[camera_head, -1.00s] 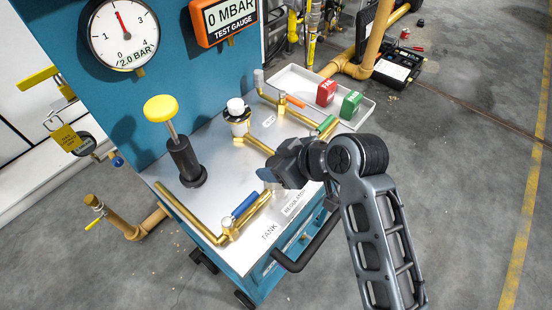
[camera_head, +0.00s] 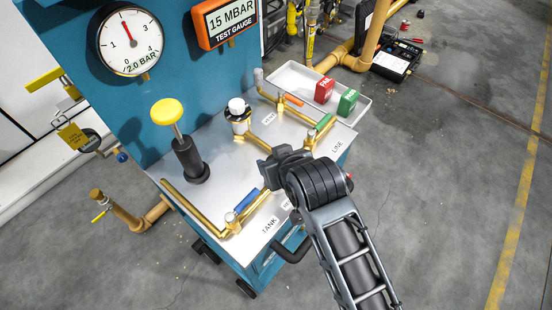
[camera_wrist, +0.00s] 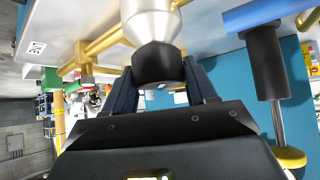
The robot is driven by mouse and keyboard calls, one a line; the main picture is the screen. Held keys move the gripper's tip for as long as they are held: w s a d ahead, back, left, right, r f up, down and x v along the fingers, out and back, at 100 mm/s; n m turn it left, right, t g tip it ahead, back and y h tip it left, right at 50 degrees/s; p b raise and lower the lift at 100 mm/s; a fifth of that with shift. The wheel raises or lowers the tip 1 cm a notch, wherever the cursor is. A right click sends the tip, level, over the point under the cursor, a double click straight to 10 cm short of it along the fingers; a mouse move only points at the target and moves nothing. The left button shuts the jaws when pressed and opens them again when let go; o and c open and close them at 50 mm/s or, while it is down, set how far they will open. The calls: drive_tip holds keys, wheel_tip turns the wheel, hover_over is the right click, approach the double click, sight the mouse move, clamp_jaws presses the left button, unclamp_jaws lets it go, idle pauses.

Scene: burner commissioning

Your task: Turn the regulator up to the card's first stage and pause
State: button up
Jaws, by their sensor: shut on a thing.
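My gripper (camera_head: 275,172) is over the cart top, shut on the regulator's black knob (camera_wrist: 158,62). In the wrist view the knob sits between the two dark fingers, with the silver regulator body (camera_wrist: 148,22) beyond it. In the head view my gripper hides the regulator. The orange test gauge (camera_head: 228,22) reads 15 MBAR. No stage card is readable in these views.
A yellow-topped hand pump (camera_head: 187,150) and a blue-handled valve (camera_head: 245,202) stand left of my gripper. A white-capped fitting (camera_head: 238,115) is behind it. A tray (camera_head: 292,75) holds a red block (camera_head: 324,90) and a green block (camera_head: 347,102).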

drive_tip(key=o, duration=1)
drive_tip(key=shift+c, duration=0.2)
drive_tip(key=v, duration=0.7)
drive_tip(key=shift+s+r+b, duration=0.25)
drive_tip(key=shift+s+b, duration=0.05)
drive_tip(key=shift+b, duration=0.1)
drive_tip(key=shift+d, duration=0.1)
